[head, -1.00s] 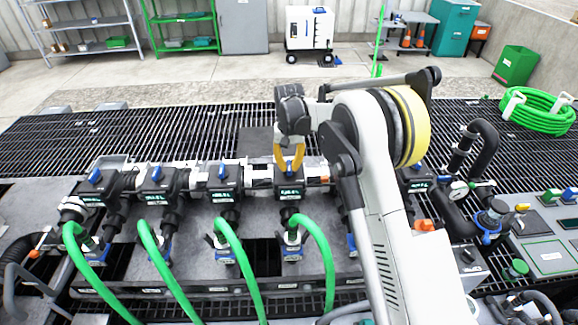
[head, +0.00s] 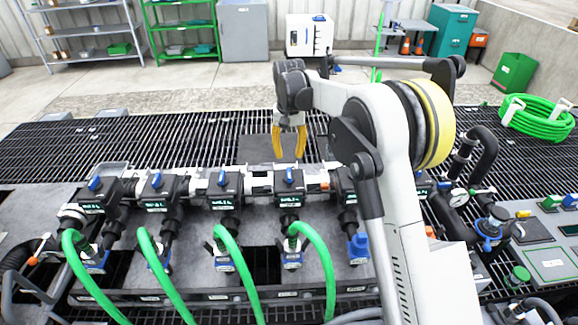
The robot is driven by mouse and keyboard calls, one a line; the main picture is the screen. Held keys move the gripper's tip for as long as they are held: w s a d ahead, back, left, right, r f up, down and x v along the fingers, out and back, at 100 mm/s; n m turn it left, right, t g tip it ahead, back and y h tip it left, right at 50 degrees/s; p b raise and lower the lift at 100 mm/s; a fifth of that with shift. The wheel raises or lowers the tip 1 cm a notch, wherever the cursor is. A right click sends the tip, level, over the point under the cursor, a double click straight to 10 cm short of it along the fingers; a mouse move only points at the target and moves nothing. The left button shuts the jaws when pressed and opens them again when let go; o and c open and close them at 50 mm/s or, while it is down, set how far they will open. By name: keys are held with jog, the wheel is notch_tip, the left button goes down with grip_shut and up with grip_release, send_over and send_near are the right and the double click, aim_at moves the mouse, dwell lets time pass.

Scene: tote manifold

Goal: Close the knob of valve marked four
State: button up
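A row of black valves with blue knobs runs along the manifold. The display labels are too small to read. The fourth valve from the left (head: 289,189) has a blue knob (head: 290,176), which looks lined up front to back. The first knob (head: 95,184), second knob (head: 156,181) and third knob (head: 222,178) are also visible. My gripper (head: 289,154) has yellow fingers spread apart with nothing between them. It hangs above and behind the fourth knob, apart from it. My arm partly hides the valves farther right.
Green hoses (head: 318,250) curve from the valve fronts toward the camera. Black piping with a gauge (head: 457,195) stands to the right. The dark floor grating (head: 190,140) behind the manifold is mostly clear.

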jog(key=shift+r, duration=1.6)
jog(key=s+d+r+t, duration=0.2)
jog(key=s+d+r, duration=0.35)
jog(key=s, duration=0.35)
jog(key=s+d+r+t, duration=0.2)
jog(key=s+d+r, duration=0.2)
jog(key=s+r, duration=0.4)
jog(key=s+d+f+t, duration=0.1)
jog(key=s+f, duration=0.3)
jog(key=s, duration=0.5)
jog(key=s+d+f+t+b, duration=0.1)
jog(key=s+d+f, duration=0.3)
jog(key=s, duration=0.6)
jog(key=shift+s+f+t, duration=0.15)
jog(key=shift+s+t, duration=0.05)
jog(key=shift+t, duration=0.4)
